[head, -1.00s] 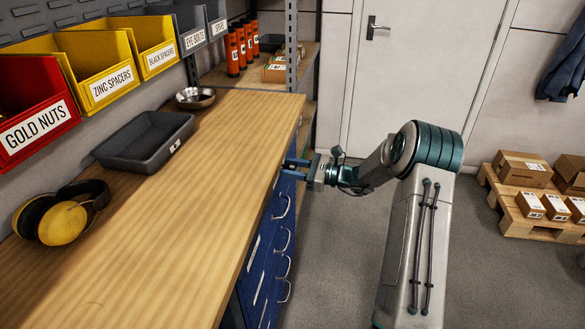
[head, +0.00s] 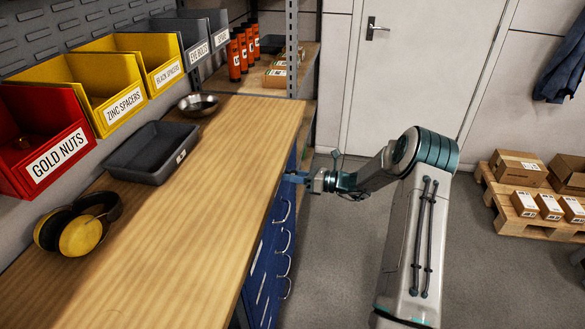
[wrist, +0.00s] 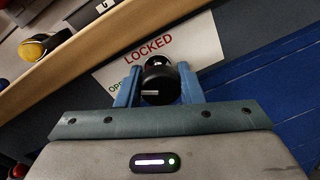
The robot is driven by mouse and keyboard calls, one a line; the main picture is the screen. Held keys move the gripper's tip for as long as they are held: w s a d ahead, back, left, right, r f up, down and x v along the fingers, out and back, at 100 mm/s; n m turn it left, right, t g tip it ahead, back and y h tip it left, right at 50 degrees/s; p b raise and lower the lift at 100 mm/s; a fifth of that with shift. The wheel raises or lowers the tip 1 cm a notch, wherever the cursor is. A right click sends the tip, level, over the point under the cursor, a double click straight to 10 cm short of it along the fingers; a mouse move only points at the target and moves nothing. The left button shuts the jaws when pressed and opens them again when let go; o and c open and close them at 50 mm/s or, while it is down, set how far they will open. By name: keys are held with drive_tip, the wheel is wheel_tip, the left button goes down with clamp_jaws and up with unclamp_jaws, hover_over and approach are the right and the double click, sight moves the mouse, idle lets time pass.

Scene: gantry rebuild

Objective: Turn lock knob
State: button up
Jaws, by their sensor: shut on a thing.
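The lock knob (wrist: 158,82) is black and round, with a pale line on its face, and shows in the wrist view. It sits in front of a white label (wrist: 170,48) that reads LOCKED in red, with part of a green word at lower left. My gripper (wrist: 159,86) has its two blue fingers on either side of the knob, shut on it. In the head view my gripper (head: 298,178) reaches the front of the blue drawer cabinet (head: 262,268) just under the bench top. The knob is hidden there.
The wooden bench top (head: 190,230) overhangs close above my gripper. Several drawer handles stick out below it. Ear defenders (head: 82,228), a grey tray (head: 150,155) and a metal bowl (head: 198,106) stand on the bench. The floor (head: 335,270) beside the cabinet is clear.

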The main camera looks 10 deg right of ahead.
drive_tip(key=m+p, duration=0.4)
drive_tip(key=m, duration=0.1)
drive_tip(key=shift+d+r+g, duration=0.1)
drive_tip(key=shift+r+g, duration=0.1)
drive_tip(key=shift+g, duration=0.1)
drive_tip(key=m+p, duration=0.1)
drive_tip(key=m, duration=0.3)
drive_tip(key=m+p, duration=0.1)
drive_tip(key=shift+f+m+p, duration=0.25)
drive_tip(key=shift+m+p, duration=0.1)
drive_tip(key=shift+m, duration=0.05)
drive_tip(key=o, duration=1)
drive_tip(key=shift+c, duration=0.2)
drive_tip(key=b+v, duration=0.2)
drive_tip(key=v, duration=1.1)
drive_tip(key=shift+d, duration=0.45)
drive_tip(key=shift+w+r+g, duration=0.1)
drive_tip(key=shift+r+g, duration=0.1)
drive_tip(key=shift+g, duration=0.2)
